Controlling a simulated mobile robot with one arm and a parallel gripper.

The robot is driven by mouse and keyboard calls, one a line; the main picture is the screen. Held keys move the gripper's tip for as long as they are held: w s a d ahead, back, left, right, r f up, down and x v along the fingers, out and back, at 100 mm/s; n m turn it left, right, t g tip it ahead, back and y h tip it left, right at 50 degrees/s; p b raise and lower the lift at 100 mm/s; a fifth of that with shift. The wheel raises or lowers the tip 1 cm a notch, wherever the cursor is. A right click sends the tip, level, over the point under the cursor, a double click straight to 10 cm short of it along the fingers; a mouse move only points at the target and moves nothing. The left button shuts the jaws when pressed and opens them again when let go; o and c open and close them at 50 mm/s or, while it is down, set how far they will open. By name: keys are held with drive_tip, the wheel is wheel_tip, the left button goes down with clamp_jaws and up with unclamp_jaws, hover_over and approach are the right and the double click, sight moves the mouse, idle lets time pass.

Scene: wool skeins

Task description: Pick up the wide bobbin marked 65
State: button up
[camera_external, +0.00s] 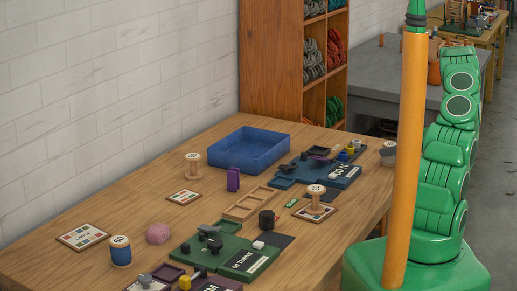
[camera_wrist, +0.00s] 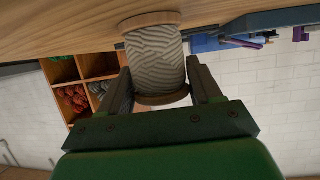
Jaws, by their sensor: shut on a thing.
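A wide bobbin wound with pale grey wool (camera_wrist: 156,55) has wooden flanges at both ends. In the wrist view it sits between the two dark fingers of my gripper (camera_wrist: 161,90), which is shut on it. One flange is at the wood tabletop; I cannot tell whether it touches. A grey bobbin (camera_external: 388,153) shows in the external view at the table's right edge, beside the orange column, and it appears to be the same one. Its number cannot be read. My gripper is not distinguishable in the external view.
A wool shelf (camera_external: 271,60) stands behind.

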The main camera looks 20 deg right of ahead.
sight(392, 144)
drive_tip(key=shift+r, duration=0.55)
wheel_tip(392, 144, up, 2)
drive_tip(key=shift+r, duration=0.1)
drive_tip(key=s+a+r, duration=0.4)
drive_tip(key=s+r, duration=0.5)
drive_tip(key=s, duration=0.4)
drive_tip(key=shift+s+a+r, duration=0.15)
drive_tip(key=shift+r, duration=0.15)
